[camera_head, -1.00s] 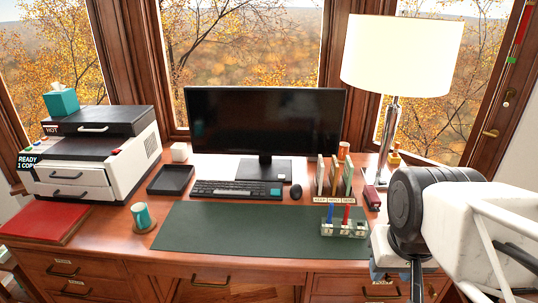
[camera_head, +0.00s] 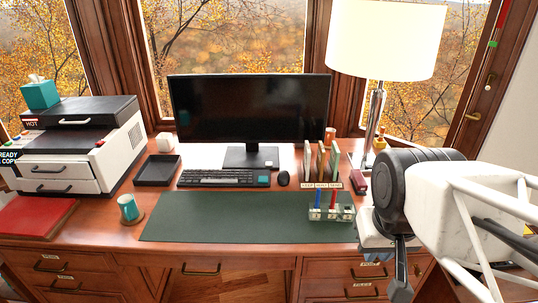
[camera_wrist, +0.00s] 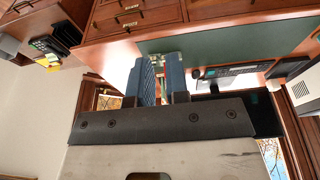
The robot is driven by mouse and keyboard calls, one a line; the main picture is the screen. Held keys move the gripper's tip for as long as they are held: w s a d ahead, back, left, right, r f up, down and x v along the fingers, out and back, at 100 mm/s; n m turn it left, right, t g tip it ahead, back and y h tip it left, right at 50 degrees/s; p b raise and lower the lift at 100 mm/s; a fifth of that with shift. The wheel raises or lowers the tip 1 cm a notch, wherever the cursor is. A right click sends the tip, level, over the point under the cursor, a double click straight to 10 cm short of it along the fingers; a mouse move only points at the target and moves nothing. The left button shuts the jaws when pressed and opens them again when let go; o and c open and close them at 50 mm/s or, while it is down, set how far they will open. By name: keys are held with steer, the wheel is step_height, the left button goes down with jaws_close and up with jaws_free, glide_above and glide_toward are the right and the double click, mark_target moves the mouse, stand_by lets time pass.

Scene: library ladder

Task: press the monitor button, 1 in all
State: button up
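The monitor (camera_head: 250,105) stands at the back middle of the desk, upright on its stand, with a dark screen. In the wrist view it is a dark panel (camera_wrist: 264,115), partly hidden by my gripper's body. I cannot make out its button in either view. My gripper (camera_wrist: 161,62) is empty, with a narrow gap between its two blue-grey fingers. In the head view my arm is at the right front of the desk, far from the monitor, and my gripper (camera_head: 388,252) is partly hidden there.
A printer (camera_head: 70,150) and mug (camera_head: 128,207) are left. The green mat (camera_head: 220,218) is mostly clear.

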jaws_close()
stand_by(0.6)
steer(key=shift+w, duration=0.1)
stand_by(0.8)
steer(key=w+a+r+t+y, duration=0.15)
steer(key=w+a, duration=0.35)
steer(key=w, duration=1.5)
steer(key=w+a+r+t+y, duration=0.1)
steer(key=w+a+y, duration=0.3)
steer(key=w, duration=1.6)
steer(key=w+a+f, duration=0.3)
steer(key=w+f, duration=0.5)
steer(key=w, duration=0.4)
steer(key=w+a+f+m+t, duration=0.1)
steer(key=w+a+f, duration=0.2)
steer(key=w+f, duration=0.5)
steer(key=w+a+f+t, duration=0.1)
steer(key=w+a+f, duration=0.2)
steer(key=w+f, duration=0.5)
steer(key=shift+w+f+m, duration=0.3)
steer(key=shift+w, duration=4.65)
